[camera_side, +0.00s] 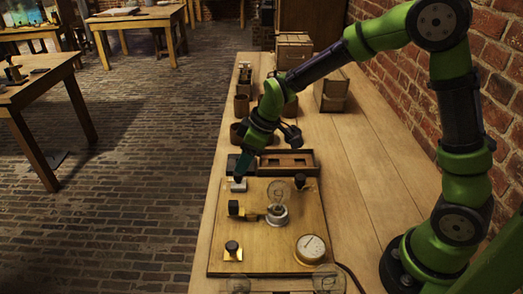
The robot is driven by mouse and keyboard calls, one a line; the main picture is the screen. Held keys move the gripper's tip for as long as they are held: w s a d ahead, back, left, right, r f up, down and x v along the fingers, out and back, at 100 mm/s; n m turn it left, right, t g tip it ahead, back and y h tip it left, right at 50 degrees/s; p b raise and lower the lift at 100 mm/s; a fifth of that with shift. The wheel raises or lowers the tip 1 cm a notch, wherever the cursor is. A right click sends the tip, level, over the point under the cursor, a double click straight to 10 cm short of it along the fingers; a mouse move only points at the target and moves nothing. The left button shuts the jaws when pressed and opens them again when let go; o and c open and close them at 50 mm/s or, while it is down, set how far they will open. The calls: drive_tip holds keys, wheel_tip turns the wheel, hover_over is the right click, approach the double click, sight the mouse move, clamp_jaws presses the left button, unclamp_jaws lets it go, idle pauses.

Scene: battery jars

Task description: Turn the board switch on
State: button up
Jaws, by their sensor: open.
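The wooden board (295,225) lies on the bench. It carries a clear glass bulb (279,190) on a round base, which shows no clear glow, and a round white dial (311,247). A black knob with a brass strip (234,208) sits at the board's left side. A small pale block (238,186) sits at its far left corner. I cannot tell for sure which fitting is the switch. My gripper (240,177) points down at the pale block, very close to it. Its jaws are open, though small here; whether they touch anything is unclear.
Another black knob (232,248) is at the board's near left, and one (299,182) at its far right. A wooden tray (287,161) stands just behind the board. Brown jars (241,105) and wooden crates (331,92) stand farther back.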

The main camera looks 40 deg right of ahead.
sight(238, 178)
drive_tip(key=x, duration=0.5)
clamp_jaws()
drive_tip(key=shift+r, duration=0.1)
drive_tip(key=shift+m, duration=0.4)
drive_tip(key=m+h, duration=0.1)
drive_tip(key=m, duration=0.1)
drive_tip(key=m+h, duration=0.1)
drive_tip(key=m, duration=0.1)
drive_tip(key=shift+a+m+t, duration=0.25)
drive_tip(key=shift+m+t, duration=0.05)
drive_tip(key=shift+t, duration=0.1)
drive_tip(key=m+h, duration=0.2)
drive_tip(key=m, duration=0.4)
drive_tip(key=shift+m, duration=0.3)
